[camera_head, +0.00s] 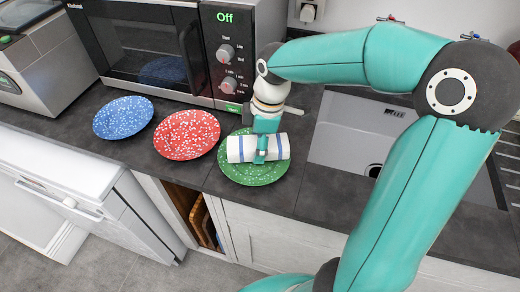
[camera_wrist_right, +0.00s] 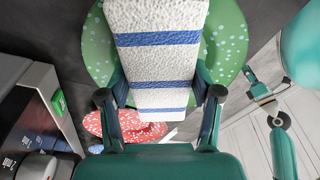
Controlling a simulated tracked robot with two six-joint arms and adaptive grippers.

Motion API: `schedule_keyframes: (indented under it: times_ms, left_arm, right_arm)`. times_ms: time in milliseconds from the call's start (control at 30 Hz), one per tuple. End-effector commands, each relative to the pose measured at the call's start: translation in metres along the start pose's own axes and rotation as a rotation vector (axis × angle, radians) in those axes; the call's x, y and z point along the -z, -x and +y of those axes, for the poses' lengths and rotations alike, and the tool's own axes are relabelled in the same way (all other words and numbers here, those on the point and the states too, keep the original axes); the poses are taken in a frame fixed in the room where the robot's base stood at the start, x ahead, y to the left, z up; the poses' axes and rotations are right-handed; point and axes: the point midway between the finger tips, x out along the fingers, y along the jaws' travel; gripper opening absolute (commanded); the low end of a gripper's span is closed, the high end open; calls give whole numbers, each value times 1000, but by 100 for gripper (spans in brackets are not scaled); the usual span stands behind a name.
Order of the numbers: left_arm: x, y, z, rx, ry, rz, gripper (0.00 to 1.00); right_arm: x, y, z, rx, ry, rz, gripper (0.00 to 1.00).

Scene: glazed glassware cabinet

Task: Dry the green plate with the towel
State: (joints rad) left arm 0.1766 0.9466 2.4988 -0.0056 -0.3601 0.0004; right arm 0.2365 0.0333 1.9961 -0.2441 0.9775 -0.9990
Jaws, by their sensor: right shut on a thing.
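A green speckled plate (camera_head: 244,176) lies flat on the dark counter in front of the microwave. A rolled white towel (camera_head: 240,148) with blue stripes lies across the middle of the plate, seemingly touching it. My right gripper (camera_head: 261,150) reaches down from above and is shut around the towel. In the right wrist view the towel (camera_wrist_right: 155,65) sits between the two fingers, with the green plate (camera_wrist_right: 95,50) behind it. What looks like part of my left gripper (camera_wrist_right: 262,92) shows at the right of the right wrist view; its jaw state is unclear.
A red speckled plate (camera_head: 187,134) and a blue speckled plate (camera_head: 122,117) lie to the left on the counter. The microwave (camera_head: 140,50) stands close behind. A sink (camera_head: 350,130) is to the right. The counter's front edge runs just before the plates.

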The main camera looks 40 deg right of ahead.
Motion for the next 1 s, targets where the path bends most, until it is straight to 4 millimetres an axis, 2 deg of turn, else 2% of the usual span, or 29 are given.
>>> schedule_keyframes:
  times_ms: [200,567,1000]
  left_arm:
    - [0,0,0,0,0,0,40]
    - [0,0,0,0,0,0,40]
    - [0,0,0,0,0,0,40]
  right_arm:
    - [-6,0,5,0,0,-1,36]
    - [4,0,-4,1,1,-1,36]
    - [-4,2,4,0,1,0,36]
